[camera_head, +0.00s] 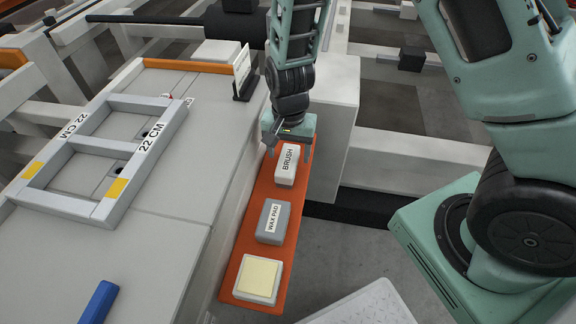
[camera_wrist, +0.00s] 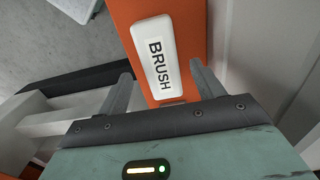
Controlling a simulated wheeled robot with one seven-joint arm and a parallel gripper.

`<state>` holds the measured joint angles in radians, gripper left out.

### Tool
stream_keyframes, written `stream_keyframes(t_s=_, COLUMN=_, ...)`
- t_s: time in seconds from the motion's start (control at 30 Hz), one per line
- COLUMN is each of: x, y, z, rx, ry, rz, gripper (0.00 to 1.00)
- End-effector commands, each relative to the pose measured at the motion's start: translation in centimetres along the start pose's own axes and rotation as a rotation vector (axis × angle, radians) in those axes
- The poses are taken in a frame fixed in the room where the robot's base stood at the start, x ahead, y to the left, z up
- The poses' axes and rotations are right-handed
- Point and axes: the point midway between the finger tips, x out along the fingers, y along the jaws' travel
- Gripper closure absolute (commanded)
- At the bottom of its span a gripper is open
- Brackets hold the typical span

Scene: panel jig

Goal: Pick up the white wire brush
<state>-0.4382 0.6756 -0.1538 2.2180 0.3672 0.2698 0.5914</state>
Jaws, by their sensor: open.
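The white wire brush (camera_head: 286,164) is a small white block labelled "BRUSH". It lies at the far end of an orange shelf (camera_head: 259,205) in the head view. In the wrist view the brush (camera_wrist: 157,58) lies on the orange surface, ahead of and roughly between the finger lines. My gripper (camera_head: 288,150) is over the far end of the shelf, just beyond the brush. In the wrist view my gripper (camera_wrist: 160,80) has its two fingers spread apart with nothing between them at their base. The head view does not clearly show whether a finger touches the brush.
A grey wax pad (camera_head: 273,222) and a white block with a yellow top (camera_head: 258,279) sit nearer on the same shelf. A pale panel table (camera_head: 165,225) with a grey "22 CM" frame (camera_head: 106,193) stands to the left. A pale post (camera_head: 333,120) stands close right of my gripper.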

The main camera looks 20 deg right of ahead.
Motion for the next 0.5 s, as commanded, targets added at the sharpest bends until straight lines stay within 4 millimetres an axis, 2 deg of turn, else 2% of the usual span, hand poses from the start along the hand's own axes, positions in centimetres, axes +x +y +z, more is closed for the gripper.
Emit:
stream_keyframes(t_s=0.1, x=2.2, y=-0.1, z=0.3, rx=-0.001, ry=-0.003, rz=0.003, gripper=0.33)
stream_keyframes(t_s=0.23, x=3.7, y=-0.1, z=0.2, rx=0.001, ry=-0.002, rz=0.002, gripper=0.33)
stream_keyframes(t_s=0.5, x=4.2, y=-0.2, z=0.3, rx=0.001, ry=0.000, rz=0.000, gripper=0.33)
